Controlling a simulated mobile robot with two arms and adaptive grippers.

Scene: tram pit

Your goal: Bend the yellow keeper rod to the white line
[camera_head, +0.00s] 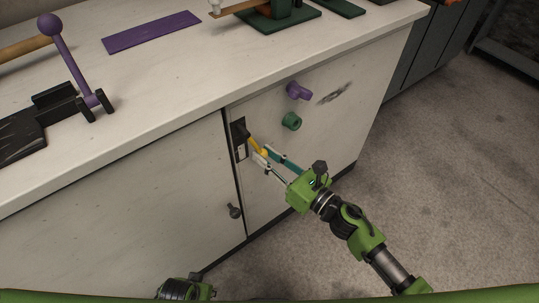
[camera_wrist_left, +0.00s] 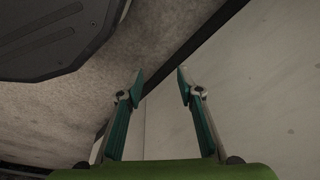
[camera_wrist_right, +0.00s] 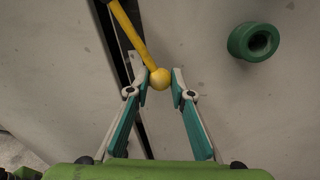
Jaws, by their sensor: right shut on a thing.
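The yellow keeper rod (camera_head: 256,145) sticks out from a black mount (camera_head: 239,132) on the cabinet front, at the gap beside the door. It slopes down to a ball end (camera_wrist_right: 159,78). My right gripper (camera_head: 262,158) is shut on the ball end; in the right wrist view its two fingertips (camera_wrist_right: 160,80) sit on either side of the ball. A pale plate (camera_head: 241,151) shows under the mount, but I cannot make out the white line. My left gripper (camera_wrist_left: 160,77) is open and empty, low near the floor and cabinet base.
A purple knob (camera_head: 298,91) and a green knob (camera_head: 291,121) project from the cabinet front, right of the rod. The worktop (camera_head: 150,75) above holds a purple lever (camera_head: 75,60). Floor at right is clear.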

